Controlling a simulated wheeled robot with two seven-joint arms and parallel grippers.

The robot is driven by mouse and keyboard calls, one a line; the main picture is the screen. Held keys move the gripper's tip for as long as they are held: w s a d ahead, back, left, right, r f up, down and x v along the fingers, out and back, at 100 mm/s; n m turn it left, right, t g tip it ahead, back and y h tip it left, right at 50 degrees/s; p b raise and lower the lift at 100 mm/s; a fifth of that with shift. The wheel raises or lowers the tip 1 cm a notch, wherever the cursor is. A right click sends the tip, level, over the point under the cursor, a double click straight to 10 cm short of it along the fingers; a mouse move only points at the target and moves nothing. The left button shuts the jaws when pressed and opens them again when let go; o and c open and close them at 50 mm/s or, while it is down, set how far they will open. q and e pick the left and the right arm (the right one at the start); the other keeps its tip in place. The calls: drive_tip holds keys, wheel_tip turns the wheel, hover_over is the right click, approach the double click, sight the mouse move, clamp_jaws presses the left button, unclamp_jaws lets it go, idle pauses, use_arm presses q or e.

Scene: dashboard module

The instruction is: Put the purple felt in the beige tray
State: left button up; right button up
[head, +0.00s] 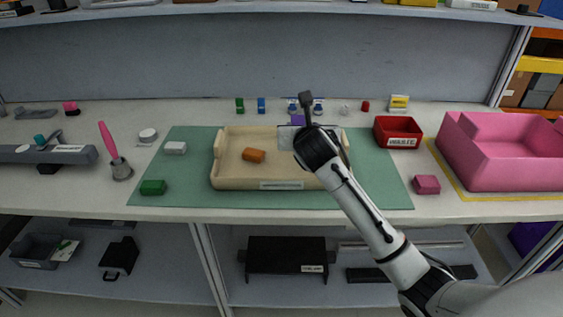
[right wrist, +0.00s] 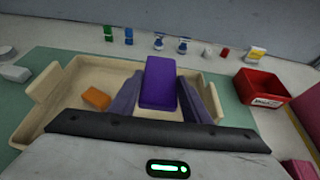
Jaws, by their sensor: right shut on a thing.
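The purple felt (right wrist: 159,84) is a purple block held between the fingers of my right gripper (right wrist: 160,98). In the head view the felt (head: 298,119) shows only in part, behind the end of my right arm, over the back right part of the tray. The beige tray (head: 226,178) is a shallow box on the green mat, with an orange block (head: 254,155) inside it. In the right wrist view the tray (right wrist: 62,76) lies below the felt. I cannot tell how high the felt is above the tray floor. My left gripper is not in view.
The green mat (head: 160,197) holds a white block (head: 175,148) and a green block (head: 153,187) left of the tray. A red bin (head: 398,132) and a large pink bin (head: 500,165) stand to the right. Several small items line the back of the table.

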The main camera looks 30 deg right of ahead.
drive_tip(key=f, duration=0.3)
drive_tip(key=d+f+b, duration=0.1)
drive_tip(key=f, duration=0.1)
drive_tip(key=shift+w+f, duration=0.1)
drive_tip(key=shift+w, duration=0.15)
drive_tip(key=shift+f+b, duration=0.35)
drive_tip(key=shift+f, duration=2.05)
drive_tip(key=o, duration=1)
drive_tip(key=shift+s+a+r, duration=0.15)
drive_tip(key=shift+s, duration=0.05)
drive_tip(key=p+v, duration=0.1)
drive_tip(key=v, duration=1)
drive_tip(key=shift+s+a+p, duration=0.15)
drive_tip(key=shift+s+p, duration=0.05)
drive_tip(key=shift+p, duration=0.1)
